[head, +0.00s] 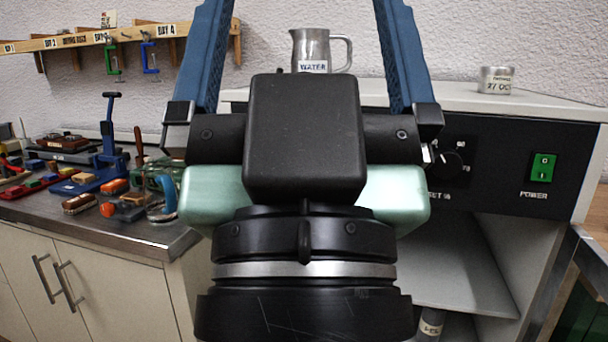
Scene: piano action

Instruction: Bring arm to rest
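My gripper (305,10) fills the middle of the head view, pointing up and away. Its black wrist and pale green body are close to the camera. The two blue fingers stand wide apart, and their tips run out of the top of the frame. I see nothing held between the visible parts of the fingers. A metal jug labelled WATER (313,52) shows in the gap, standing on the white cabinet top behind the gripper.
A black panel with a knob and green power switch (542,167) fronts the white cabinet (470,95). A labelled tin (496,80) stands on top. At left, a metal-edged bench (130,232) holds many tools, including a blue press (108,150). A wooden rack (75,40) holds clamps.

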